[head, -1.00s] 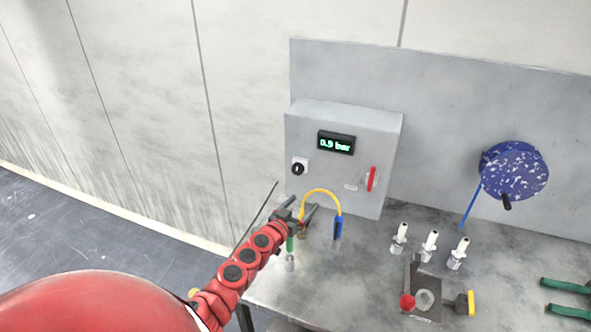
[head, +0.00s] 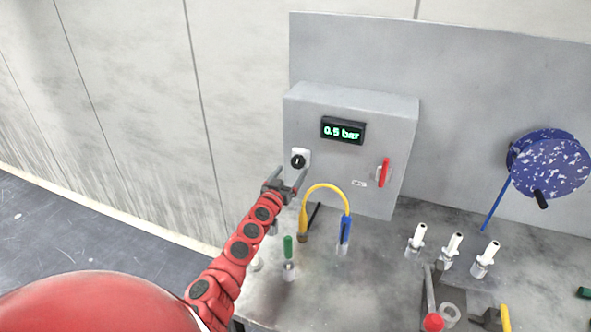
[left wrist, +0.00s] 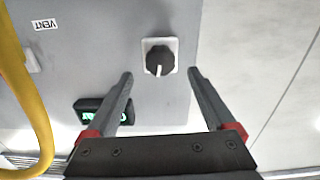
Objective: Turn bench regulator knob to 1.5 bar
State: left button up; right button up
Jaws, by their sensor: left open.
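The regulator knob (head: 298,161) is black and round on a white plate, at the left of the grey control box's front. It also shows in the left wrist view (left wrist: 159,57), with a white pointer mark. The display (head: 343,130) above it reads 0.5 bar in green; the wrist view shows it partly hidden behind a finger. My left gripper (head: 291,172) is open and empty, just in front of and below the knob. In the wrist view the knob sits between the line of its two fingers, beyond the tips, apparently untouched. My right gripper is not in view.
A red switch handle (head: 384,172) is on the same box (head: 300,111). A yellow hose (head: 325,186) loops up below it. A green-handled tool (head: 288,247), several white-topped fittings (head: 418,236) and a blue reel (head: 550,166) are around the bench. Open floor lies left.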

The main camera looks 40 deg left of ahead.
aim_at(297, 164)
pick_arm(q)
jog(key=x, duration=0.1)
jog(key=b+x, duration=0.1)
jog(key=x, duration=0.1)
jog(key=shift+a+f, duration=0.1)
jog(key=shift+a, duration=0.15)
jog(key=shift+w+b, duration=0.3)
jog(key=shift+w, duration=0.7)
jog(key=c, duration=1.4)
